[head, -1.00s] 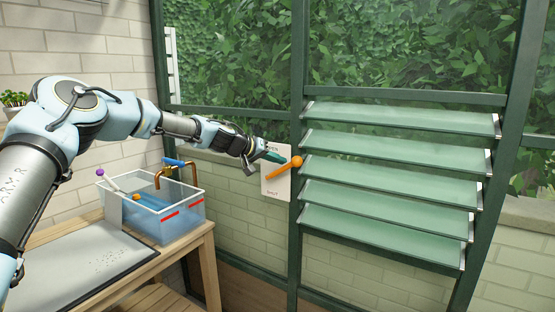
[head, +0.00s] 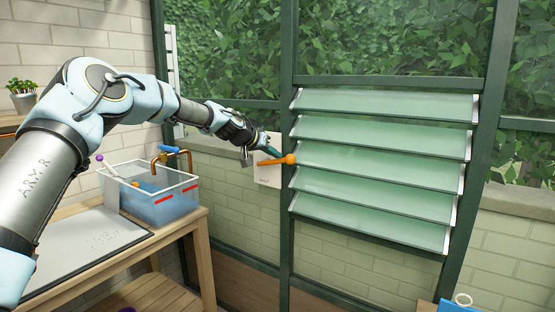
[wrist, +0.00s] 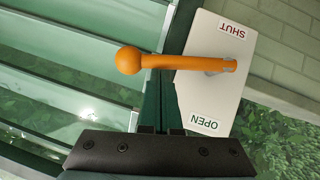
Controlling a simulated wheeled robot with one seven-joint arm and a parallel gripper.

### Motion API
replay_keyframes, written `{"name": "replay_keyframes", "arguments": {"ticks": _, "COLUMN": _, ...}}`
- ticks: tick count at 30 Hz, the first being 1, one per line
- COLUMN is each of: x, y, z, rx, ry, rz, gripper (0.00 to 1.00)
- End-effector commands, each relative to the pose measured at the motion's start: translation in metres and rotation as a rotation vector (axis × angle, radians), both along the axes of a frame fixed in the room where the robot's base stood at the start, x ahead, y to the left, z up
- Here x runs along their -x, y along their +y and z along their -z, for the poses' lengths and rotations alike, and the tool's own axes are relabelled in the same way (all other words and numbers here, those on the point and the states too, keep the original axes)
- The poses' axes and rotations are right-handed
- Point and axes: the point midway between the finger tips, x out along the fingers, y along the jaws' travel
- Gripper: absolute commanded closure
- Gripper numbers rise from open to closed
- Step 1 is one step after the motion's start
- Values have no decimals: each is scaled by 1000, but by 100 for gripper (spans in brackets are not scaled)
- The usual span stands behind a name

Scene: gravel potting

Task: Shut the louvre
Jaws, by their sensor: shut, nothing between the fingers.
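The louvre (head: 385,138) has several pale green glass slats in a dark green frame. Its slats are tilted, with gaps between them. Its orange lever (head: 270,162) lies nearly level, with the ball end to the right. In the wrist view the lever (wrist: 185,62) crosses a white plate (wrist: 213,85) and sits between the upside-down words SHUT and OPEN. My gripper (head: 276,152) is shut and empty, just above the lever near its ball end. In the wrist view my gripper (wrist: 160,130) is on the OPEN side of the lever. I cannot tell whether it touches the lever.
A clear water tub (head: 160,205) with red marks stands on a wooden bench (head: 180,235) at left, beside a grey mat (head: 85,250). A copper tap with a blue handle (head: 170,150) is behind the tub. A blue object (head: 435,306) shows at the lower right.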

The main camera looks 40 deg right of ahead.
Motion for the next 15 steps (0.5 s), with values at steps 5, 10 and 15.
{"name": "replay_keyframes", "arguments": {"ticks": 5, "x": 7, "y": -2, "z": 21, "rx": -44, "ry": -169, "rz": 4, "gripper": 100}}
{"name": "replay_keyframes", "arguments": {"ticks": 10, "x": 13, "y": -4, "z": 33, "rx": -83, "ry": -321, "rz": 4, "gripper": 100}}
{"name": "replay_keyframes", "arguments": {"ticks": 15, "x": 15, "y": -5, "z": 45, "rx": -118, "ry": -450, "rz": 3, "gripper": 100}}
